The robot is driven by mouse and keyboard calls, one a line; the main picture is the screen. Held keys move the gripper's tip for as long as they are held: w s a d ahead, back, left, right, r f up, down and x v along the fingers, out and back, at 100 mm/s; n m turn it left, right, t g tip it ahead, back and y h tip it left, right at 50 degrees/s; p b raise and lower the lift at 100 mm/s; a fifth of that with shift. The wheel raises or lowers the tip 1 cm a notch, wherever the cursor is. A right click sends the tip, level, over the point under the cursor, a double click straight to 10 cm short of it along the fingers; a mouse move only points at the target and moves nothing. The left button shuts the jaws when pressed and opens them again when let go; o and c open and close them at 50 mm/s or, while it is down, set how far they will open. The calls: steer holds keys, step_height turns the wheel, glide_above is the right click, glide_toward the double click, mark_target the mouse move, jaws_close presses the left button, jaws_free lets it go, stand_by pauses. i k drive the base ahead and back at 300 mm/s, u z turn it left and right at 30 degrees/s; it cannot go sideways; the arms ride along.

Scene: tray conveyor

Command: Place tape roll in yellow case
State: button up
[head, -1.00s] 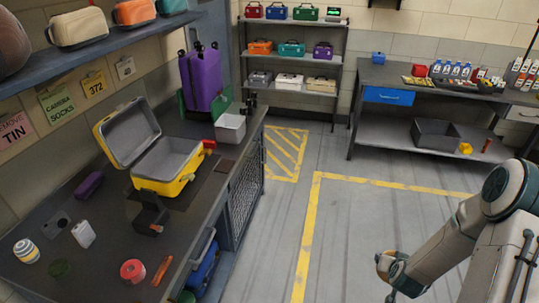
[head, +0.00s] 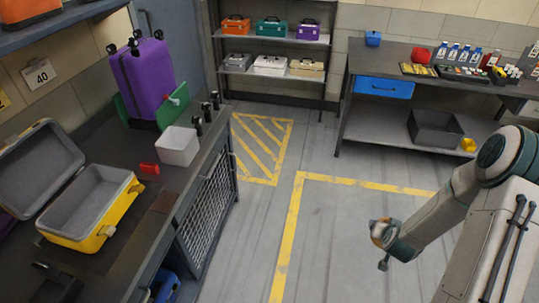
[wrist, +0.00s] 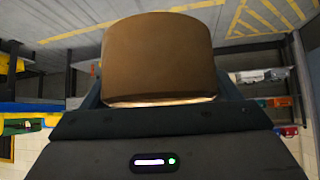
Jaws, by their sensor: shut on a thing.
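The yellow case (head: 118,215) lies open on the dark workbench at the left of the head view. Its grey lid (head: 35,165) is tipped back, and the grey inside that shows is empty. My gripper (head: 382,238) is at the right of the head view, over the floor and well away from the case. In the wrist view a brown round roll, the tape roll (wrist: 158,55), fills the space between the fingers. My gripper is shut on it. The tape roll is small and partly hidden in the head view (head: 378,229).
On the workbench are a white bin (head: 178,148), a red item (head: 150,168) and a purple suitcase (head: 145,82). Yellow-marked floor (head: 300,225) lies clear between the bench and my arm. A second table (head: 400,125) stands at the back right.

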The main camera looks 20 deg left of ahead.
mark_target(86, 227)
steer(key=i, duration=1.35)
steer(key=u, duration=3.35)
